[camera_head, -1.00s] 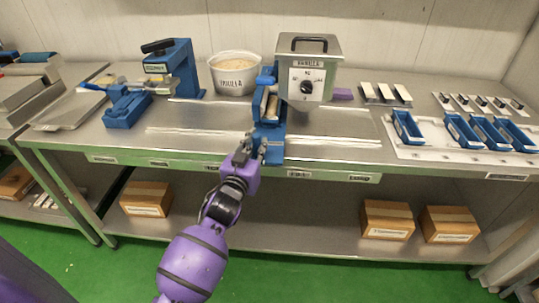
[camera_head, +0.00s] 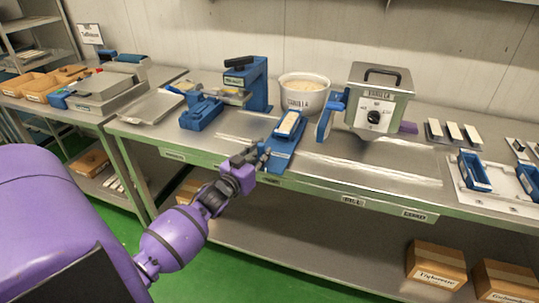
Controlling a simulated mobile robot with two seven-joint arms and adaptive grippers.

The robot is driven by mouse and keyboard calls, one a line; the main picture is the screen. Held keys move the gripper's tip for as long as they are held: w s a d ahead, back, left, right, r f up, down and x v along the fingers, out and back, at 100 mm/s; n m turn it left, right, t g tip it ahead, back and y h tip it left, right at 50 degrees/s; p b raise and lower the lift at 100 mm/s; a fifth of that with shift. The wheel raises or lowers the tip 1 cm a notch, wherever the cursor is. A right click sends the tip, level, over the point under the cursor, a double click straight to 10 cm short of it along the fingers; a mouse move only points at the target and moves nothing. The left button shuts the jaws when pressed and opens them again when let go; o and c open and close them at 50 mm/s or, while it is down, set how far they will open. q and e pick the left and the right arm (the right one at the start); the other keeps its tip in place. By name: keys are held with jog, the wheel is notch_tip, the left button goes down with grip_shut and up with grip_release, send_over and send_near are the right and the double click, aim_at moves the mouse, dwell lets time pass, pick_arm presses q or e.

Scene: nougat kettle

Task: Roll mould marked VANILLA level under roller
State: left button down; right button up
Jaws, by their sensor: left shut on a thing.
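My left gripper (camera_head: 264,158) is shut on the mould's near end. No marking on the mould can be read, and I cannot tell whether it touches the bench top. A blue stand with a dark handle (camera_head: 257,84) is at the back, left of the mould. A grey machine with a blue roller on top (camera_head: 128,59) is farther left. My right gripper is not in view.
A white VANILLA bowl (camera_head: 304,101) of pale mass stands behind the mould. A blue open holder (camera_head: 201,113) and a metal tray (camera_head: 150,107) are to the left. Blue moulds (camera_head: 474,171) sit on a white board at right. The bench front right of the mould is clear.

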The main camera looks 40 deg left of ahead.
pick_arm(q)
jog(key=shift+s+f, duration=0.1)
jog(key=shift+f, duration=0.25)
jog(key=c, duration=1.7)
grip_release()
jog(key=shift+o, duration=0.7)
jog(key=shift+r, duration=0.2)
jog(key=s+d, duration=0.1)
jog(key=s, duration=1.1)
